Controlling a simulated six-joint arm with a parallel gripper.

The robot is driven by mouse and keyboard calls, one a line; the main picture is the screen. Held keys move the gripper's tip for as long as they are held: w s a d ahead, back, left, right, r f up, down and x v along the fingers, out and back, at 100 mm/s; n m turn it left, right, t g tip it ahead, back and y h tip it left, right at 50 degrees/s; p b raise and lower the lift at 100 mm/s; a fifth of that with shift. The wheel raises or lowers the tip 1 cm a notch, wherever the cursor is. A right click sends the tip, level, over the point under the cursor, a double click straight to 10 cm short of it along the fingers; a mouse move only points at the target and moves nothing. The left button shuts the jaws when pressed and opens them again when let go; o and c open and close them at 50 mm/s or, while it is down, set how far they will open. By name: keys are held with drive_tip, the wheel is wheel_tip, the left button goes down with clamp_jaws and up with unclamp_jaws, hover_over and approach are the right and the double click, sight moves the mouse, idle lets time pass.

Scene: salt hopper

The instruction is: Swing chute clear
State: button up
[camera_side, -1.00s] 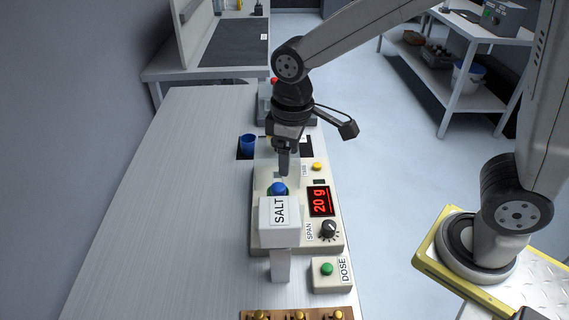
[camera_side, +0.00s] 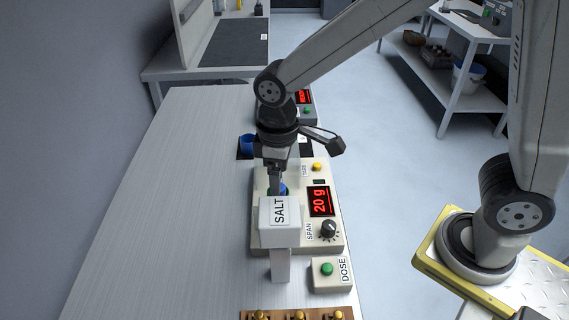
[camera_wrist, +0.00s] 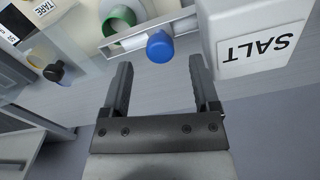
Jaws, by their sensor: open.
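The white hopper (camera_side: 280,222) labelled SALT stands over the front of the scale (camera_side: 322,243); its label (camera_wrist: 255,50) shows at the upper right in the wrist view. A blue knob (camera_wrist: 160,46) sits on a pale chute bar (camera_wrist: 135,38) beside the hopper. My gripper (camera_wrist: 165,85) is open and empty, its fingers pointing toward the bar, with the blue knob just beyond and between the fingertips. In the side view my gripper (camera_side: 275,184) is just behind the hopper and partly covers the blue knob (camera_side: 284,190). A green ring (camera_wrist: 118,22) lies beyond the bar.
The scale's red display (camera_side: 320,201) reads 20 g. A SPAN dial (camera_side: 328,230), a yellow button (camera_side: 317,167) and a DOSE box with green button (camera_side: 327,269) are to the right. A blue cup (camera_side: 247,144) stands behind. The table's left side is clear.

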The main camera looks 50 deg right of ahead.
drive_tip(key=shift+f, duration=1.4)
clamp_jaws()
idle(0.5)
